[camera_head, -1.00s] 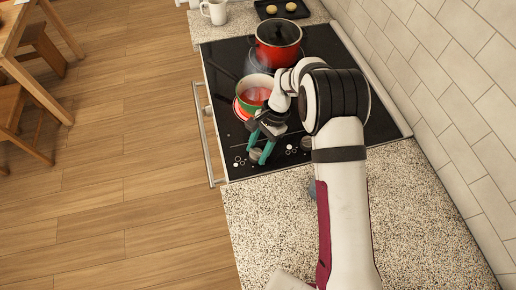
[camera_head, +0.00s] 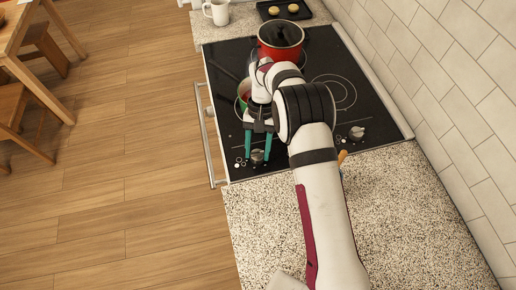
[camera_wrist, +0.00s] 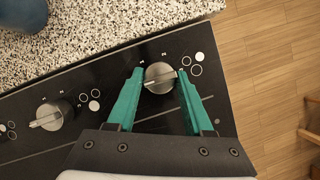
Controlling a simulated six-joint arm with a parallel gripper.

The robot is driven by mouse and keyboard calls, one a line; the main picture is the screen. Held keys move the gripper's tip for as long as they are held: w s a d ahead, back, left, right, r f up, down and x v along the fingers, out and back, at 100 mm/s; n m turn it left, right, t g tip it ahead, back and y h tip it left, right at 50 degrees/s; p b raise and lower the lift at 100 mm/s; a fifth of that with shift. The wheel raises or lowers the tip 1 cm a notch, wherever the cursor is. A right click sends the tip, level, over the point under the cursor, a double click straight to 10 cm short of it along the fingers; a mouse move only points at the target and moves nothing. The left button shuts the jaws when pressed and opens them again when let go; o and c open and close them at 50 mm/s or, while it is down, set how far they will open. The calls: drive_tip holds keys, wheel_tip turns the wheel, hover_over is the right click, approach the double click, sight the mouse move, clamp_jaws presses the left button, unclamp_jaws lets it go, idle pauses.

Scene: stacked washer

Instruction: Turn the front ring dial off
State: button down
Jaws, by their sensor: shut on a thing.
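The front dial (camera_head: 257,156) is a round silver knob on the front left of the black cooktop (camera_head: 315,65). It also shows in the wrist view (camera_wrist: 160,79), with its raised bar lying nearly level. My gripper (camera_head: 257,160) has teal fingers on either side of this dial and is shut on it, as the wrist view also shows (camera_wrist: 160,74). A small pot (camera_head: 243,90) stands behind the gripper, mostly hidden by my arm. The heating ring under it is hidden, so I cannot tell if it glows.
A second dial (camera_wrist: 50,116) sits beside the gripped one. Another knob (camera_head: 356,132) is at the cooktop's right. A red pot (camera_head: 280,36) stands at the back. A blue thing (camera_wrist: 22,14) lies on the speckled counter (camera_head: 400,210). An oven handle (camera_head: 207,140) runs along the left.

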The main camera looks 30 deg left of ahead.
idle(0.4)
drive_tip(key=shift+c, duration=1.5)
unclamp_jaws()
drive_tip(key=v, duration=1.5)
drive_tip(key=shift+a+r, duration=0.2)
drive_tip(key=shift+r, duration=0.15)
drive_tip(key=shift+w, duration=0.1)
